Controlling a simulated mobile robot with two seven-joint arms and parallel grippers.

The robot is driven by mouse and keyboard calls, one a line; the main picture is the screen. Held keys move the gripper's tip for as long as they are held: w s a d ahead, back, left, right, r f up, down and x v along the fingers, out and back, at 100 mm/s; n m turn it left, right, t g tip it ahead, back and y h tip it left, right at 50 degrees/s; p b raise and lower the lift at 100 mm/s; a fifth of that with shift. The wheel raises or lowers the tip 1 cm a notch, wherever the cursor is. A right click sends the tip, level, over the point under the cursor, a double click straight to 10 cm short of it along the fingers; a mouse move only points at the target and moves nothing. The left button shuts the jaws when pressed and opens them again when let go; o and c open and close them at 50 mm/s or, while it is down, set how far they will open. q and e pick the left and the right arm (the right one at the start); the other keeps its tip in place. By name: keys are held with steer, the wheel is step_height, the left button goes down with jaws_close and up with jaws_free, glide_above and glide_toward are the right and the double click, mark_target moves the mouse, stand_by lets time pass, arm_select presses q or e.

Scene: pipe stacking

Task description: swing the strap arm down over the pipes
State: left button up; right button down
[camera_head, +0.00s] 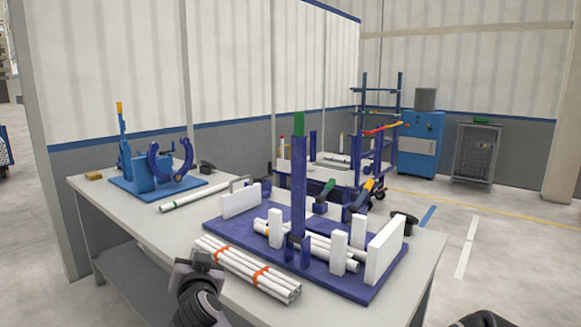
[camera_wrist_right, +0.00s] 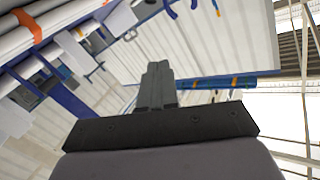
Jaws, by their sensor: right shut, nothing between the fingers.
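The strap arm (camera_head: 299,180) is a tall blue bar with a green tip. It stands upright in the middle of a blue base plate (camera_head: 345,285). White pipes (camera_head: 320,243) lie on that plate between white upright blocks, passing beside the foot of the strap arm. My right gripper (camera_wrist_right: 157,72) shows in the right wrist view, shut and empty, with nothing touching its fingertips.
A pipe bundle with orange bands (camera_head: 247,268) lies in front of the plate; it also shows in the wrist view (camera_wrist_right: 28,35). A blue clamp fixture (camera_head: 155,168) and a loose pipe (camera_head: 195,197) are at the back left of the table (camera_head: 140,228). A blue rack stands behind.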

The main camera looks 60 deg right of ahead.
arm_select(q)
step_height(320, 180, down, 2)
steer(key=shift+w+d+f+b, duration=0.1)
steer(key=shift+w+f+b, duration=0.05)
steer(key=shift+b, duration=1.05)
arm_select(e)
steer(key=s+d+r+m+g+h, duration=0.2)
steer(key=s+d+r+m+g, duration=0.1)
steer(key=r+m, duration=0.4)
steer(key=s+d+r+m+g+h, duration=0.3)
steer(key=d+r+m+g, duration=0.1)
steer(key=r+m, duration=0.4)
steer(key=s+d+r+m+g+h, duration=0.2)
steer(key=s+d+r+m+g, duration=0.2)
steer(key=r+m, duration=0.3)
step_height(320, 180, up, 4)
steer(key=shift+d+r+m+g, duration=0.1)
steer(key=shift+d+m+g, duration=0.05)
steer(key=shift+m+g, duration=0.2)
arm_select(q)
steer(key=shift+d, duration=0.15)
arm_select(e)
steer(key=shift+w, duration=0.1)
